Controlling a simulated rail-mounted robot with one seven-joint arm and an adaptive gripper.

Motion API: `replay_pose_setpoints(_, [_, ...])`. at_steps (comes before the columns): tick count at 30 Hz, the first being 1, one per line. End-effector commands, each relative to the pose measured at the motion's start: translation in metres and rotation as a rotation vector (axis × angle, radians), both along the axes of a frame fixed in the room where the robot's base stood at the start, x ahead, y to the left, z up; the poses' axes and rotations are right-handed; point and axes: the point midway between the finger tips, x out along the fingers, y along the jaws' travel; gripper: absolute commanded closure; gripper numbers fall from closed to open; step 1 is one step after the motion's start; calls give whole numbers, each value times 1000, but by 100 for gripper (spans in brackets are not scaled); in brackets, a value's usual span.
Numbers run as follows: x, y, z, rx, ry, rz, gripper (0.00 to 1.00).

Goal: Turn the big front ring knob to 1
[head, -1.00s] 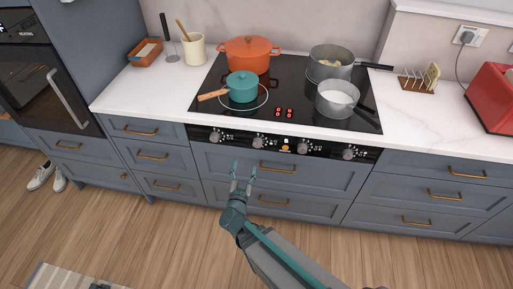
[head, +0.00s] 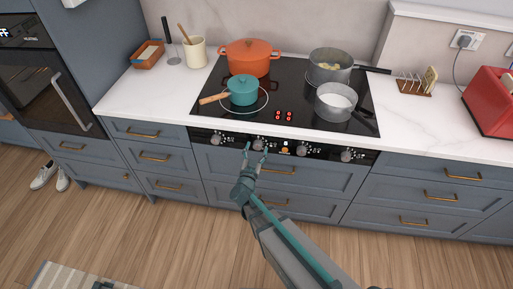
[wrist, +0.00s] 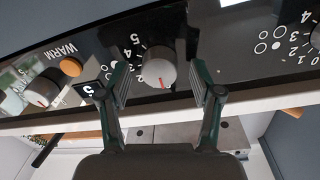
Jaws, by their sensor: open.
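A row of round grey knobs runs along the black control strip under the hob. My gripper (head: 257,153) is open at the strip, in front of the second knob from the left (head: 259,143). In the wrist view this knob (wrist: 157,72) lies between the two open fingertips (wrist: 159,84), with gaps visible on both sides.
Neighbouring knobs (wrist: 42,90) (wrist: 315,38) and an orange WARM light (wrist: 70,66) sit on the same strip. A teal pot (head: 242,91), an orange pot (head: 249,60) and two grey pans (head: 336,103) stand on the hob. Drawers with brass handles lie below.

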Motion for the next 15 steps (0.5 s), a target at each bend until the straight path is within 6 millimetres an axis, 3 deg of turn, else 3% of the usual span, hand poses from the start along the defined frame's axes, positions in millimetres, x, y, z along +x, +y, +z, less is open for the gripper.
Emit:
replay_pose_setpoints(11, [5, -1, 0, -1, 0, 1, 35])
replay_pose_setpoints(15, [5, -1, 0, -1, 0, 1, 59])
